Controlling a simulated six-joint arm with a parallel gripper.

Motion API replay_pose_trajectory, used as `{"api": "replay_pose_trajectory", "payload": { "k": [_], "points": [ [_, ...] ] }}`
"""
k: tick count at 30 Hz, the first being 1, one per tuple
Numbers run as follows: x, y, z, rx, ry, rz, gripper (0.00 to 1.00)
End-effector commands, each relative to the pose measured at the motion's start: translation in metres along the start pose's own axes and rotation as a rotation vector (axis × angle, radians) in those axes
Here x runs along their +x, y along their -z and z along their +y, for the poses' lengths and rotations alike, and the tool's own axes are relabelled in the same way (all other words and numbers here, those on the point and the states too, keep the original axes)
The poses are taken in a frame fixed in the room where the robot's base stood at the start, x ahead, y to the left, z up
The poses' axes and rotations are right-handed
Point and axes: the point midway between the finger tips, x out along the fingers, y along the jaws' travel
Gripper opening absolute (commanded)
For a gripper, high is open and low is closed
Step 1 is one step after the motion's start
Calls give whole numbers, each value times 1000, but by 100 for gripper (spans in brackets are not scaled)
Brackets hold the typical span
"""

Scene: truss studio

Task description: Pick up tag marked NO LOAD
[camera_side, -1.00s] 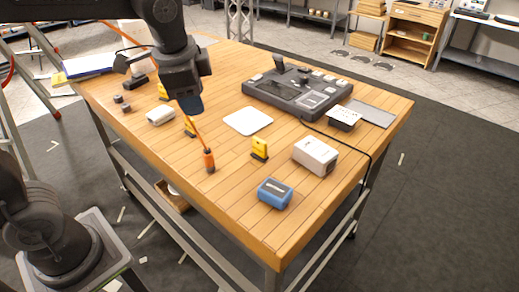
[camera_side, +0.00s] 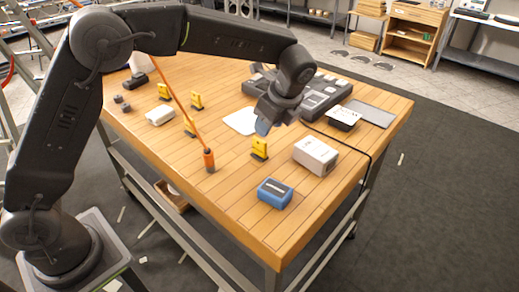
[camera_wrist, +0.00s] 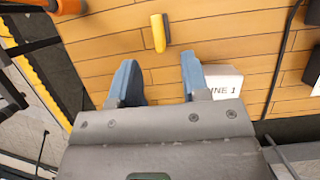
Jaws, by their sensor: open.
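Several yellow tags stand upright on dark bases on the wooden table. One tag (camera_side: 259,148) is near the middle front, and others stand further left, such as one tag (camera_side: 189,126), a second (camera_side: 196,100) and a third (camera_side: 164,92). No lettering on them is readable, so I cannot tell which is marked NO LOAD. My gripper (camera_side: 263,126) is above the table, just behind the middle-front tag. In the wrist view my gripper (camera_wrist: 158,78) has its blue fingers spread, with only bare wood between them.
A white plate (camera_side: 238,120), partly hidden by my gripper, lies behind; a white surface lettered "INE 1" (camera_wrist: 225,84) shows beside my right finger. A grey-white box (camera_side: 316,156), a blue box (camera_side: 275,193), an orange-handled tool (camera_side: 209,160) and a dark console (camera_side: 325,92) stand around.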

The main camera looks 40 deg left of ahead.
Motion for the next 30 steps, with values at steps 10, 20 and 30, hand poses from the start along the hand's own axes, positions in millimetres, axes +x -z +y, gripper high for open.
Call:
{"api": "replay_pose_trajectory", "payload": {
  "k": [10,20,30],
  "points": [
    [41,0,0,-2,0,1,43],
    [83,-2,3,-3,-2,1,43],
    [92,-1,2,-3,2,2,43]
  ]
}}
